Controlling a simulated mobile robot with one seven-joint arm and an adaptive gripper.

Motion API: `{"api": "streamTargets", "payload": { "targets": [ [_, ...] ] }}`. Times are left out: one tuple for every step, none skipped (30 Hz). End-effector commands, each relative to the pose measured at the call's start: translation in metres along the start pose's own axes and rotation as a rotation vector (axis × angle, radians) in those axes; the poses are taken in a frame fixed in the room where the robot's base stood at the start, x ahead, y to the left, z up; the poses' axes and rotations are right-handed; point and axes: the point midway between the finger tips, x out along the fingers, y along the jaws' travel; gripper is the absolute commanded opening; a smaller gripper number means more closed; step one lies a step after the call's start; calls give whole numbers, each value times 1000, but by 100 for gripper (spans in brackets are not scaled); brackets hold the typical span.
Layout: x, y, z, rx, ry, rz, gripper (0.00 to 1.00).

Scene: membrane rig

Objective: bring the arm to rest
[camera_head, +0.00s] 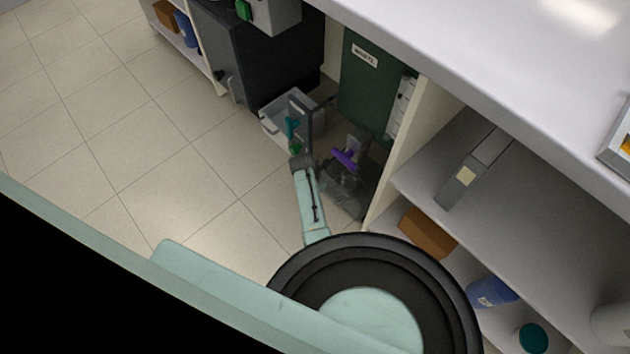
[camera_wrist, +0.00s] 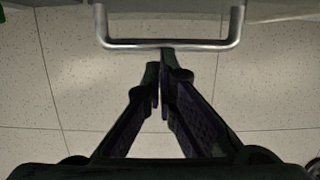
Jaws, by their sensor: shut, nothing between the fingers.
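In the wrist view my gripper (camera_wrist: 159,78) points away from the camera. Its two dark fingers come together at their tips, with nothing held between them. A metal bar handle (camera_wrist: 170,44) lies across the view just beyond the fingertips. I cannot tell whether the fingertips touch it. In the head view my pale green arm reaches down between the dark cabinet and the shelf unit. Its dark far end is by a grey bin, and the fingers cannot be made out there.
A grey open bin (camera_head: 270,127) stands by the dark cabinet (camera_head: 275,62). The white counter (camera_head: 480,60) and shelves (camera_head: 510,180) bound the right. Tiled floor (camera_head: 130,130) is clear at left.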

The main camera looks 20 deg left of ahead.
Motion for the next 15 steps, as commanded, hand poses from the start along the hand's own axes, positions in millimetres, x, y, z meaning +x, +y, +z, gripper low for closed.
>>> {"api": "streamTargets", "payload": {
  "targets": [
    [-17, 1, 3, 2, -3, 4, 0],
    [-25, 0, 3, 2, -3, 4, 0],
    [-34, 1, 3, 2, -3, 5, 0],
    [-41, 1, 3, 2, -3, 4, 0],
    [-47, 0, 2, 2, -2, 4, 0],
    [-56, 0, 2, 2, -1, 4, 0],
    [-61, 0, 2, 1, -1, 3, 0],
    [-67, 0, 2, 1, -1, 3, 0],
    [-74, 0, 2, 1, -1, 2, 0],
    [-78, 0, 1, 1, 0, 2, 0],
    [-82, 0, 1, 0, 0, 1, 0],
    [-87, 0, 2, 0, 0, 2, 0],
    [-90, 0, 1, 0, 0, 1, 0],
    [-92, 0, 1, 0, 0, 0, 0],
    [-95, 0, 2, 0, 0, 1, 0]
  ]
}}
